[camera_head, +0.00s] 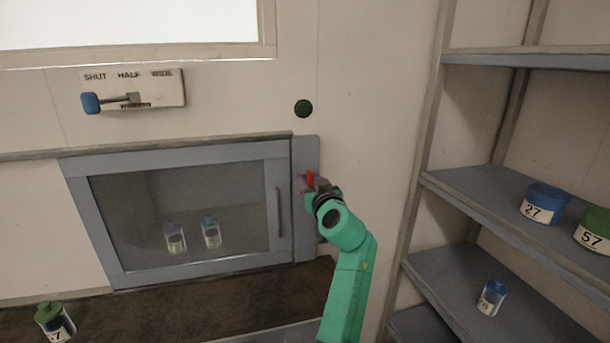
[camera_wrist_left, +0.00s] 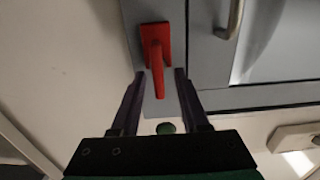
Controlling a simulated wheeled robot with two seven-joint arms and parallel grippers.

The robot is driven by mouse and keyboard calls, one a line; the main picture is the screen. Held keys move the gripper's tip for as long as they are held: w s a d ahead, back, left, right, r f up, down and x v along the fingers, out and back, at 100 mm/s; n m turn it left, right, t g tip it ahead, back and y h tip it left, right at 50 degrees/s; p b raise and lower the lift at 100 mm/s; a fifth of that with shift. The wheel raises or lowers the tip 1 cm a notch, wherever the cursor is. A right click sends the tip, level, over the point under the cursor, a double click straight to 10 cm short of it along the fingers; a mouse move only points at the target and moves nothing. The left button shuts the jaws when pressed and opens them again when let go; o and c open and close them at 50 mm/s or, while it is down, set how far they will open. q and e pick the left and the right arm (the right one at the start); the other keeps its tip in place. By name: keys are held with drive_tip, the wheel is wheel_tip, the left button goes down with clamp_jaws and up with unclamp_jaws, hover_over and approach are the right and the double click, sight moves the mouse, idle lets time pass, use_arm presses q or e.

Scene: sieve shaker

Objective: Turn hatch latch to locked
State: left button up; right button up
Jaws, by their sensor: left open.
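The red hatch latch (camera_head: 310,178) sits on the grey plate at the right edge of the hatch (camera_head: 180,152), partly hidden by my left gripper in the head view. In the left wrist view the latch (camera_wrist_left: 154,38) is a red block with a lever. The lever reaches between the fingers of my left gripper (camera_wrist_left: 160,74). The fingers are open, one on each side of the lever, with gaps showing. My left gripper (camera_head: 307,184) also shows at the latch in the head view. The hatch door looks shut. My right gripper is not in view.
A vertical hatch handle (camera_head: 279,212) is left of the latch. A dark green button (camera_head: 303,109) is on the wall above. A slider panel (camera_head: 160,88) with a blue knob is at upper left. Shelves with labelled containers (camera_head: 543,204) stand at right. A green-lidded jar (camera_head: 54,322) is lower left.

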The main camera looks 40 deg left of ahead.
use_arm(q)
drive_tip(key=shift+s+d+r, duration=0.15)
drive_tip(key=shift+d+r, duration=0.05)
drive_tip(key=shift+d, duration=0.2)
drive_tip(key=shift+c, duration=0.3)
drive_tip(key=shift+s+d+r, duration=0.1)
drive_tip(key=shift+s, duration=0.05)
clamp_jaws()
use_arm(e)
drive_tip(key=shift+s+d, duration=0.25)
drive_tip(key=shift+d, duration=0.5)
